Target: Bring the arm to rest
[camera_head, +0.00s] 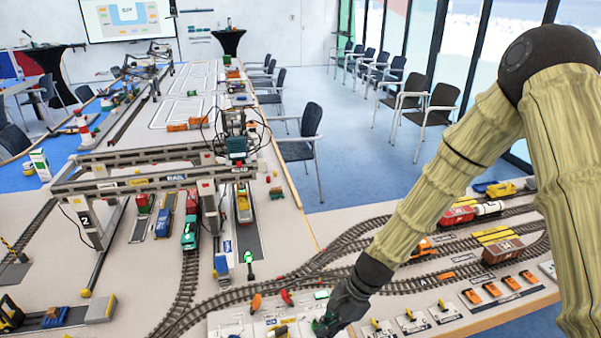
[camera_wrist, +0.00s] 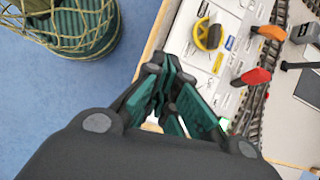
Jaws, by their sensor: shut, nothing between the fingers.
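My gripper (camera_head: 328,322) hangs low over the near edge of the model railway table in the head view, at the end of my arm, which comes down from the right. The wrist view shows my gripper (camera_wrist: 162,85) with its green-padded fingers shut and nothing between them. The fingertips are beside a light control panel (camera_wrist: 207,62) at the table edge. Whether they touch it I cannot tell.
A gantry crane (camera_head: 150,155) spans the tracks at left. Blue floor (camera_wrist: 60,110) lies beyond the table edge.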

